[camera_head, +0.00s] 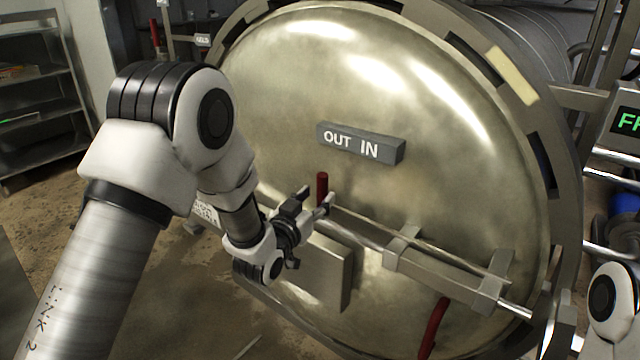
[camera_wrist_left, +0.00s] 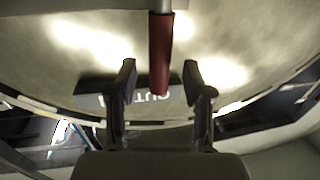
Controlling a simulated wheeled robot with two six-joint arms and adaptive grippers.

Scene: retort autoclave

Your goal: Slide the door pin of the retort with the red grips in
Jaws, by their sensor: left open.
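The retort door (camera_head: 400,110) is a large domed metal disc with a grey "OUT IN" block (camera_head: 360,143) on it. The door pin (camera_head: 450,268) is a metal bar running across the lower door through brackets. A red grip (camera_head: 322,186) stands up from the bar, and a second red grip (camera_head: 433,328) shows lower right. My left gripper (camera_head: 316,200) is at the upright grip. In the left wrist view, the red grip (camera_wrist_left: 160,55) lies between the fingers of my open left gripper (camera_wrist_left: 160,85), with gaps on both sides. My right gripper is out of view.
A square metal box (camera_head: 315,270) sits on the door below my left gripper. A panel with green text (camera_head: 625,122) stands at the right. A metal shelf rack (camera_head: 40,90) stands at the far left.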

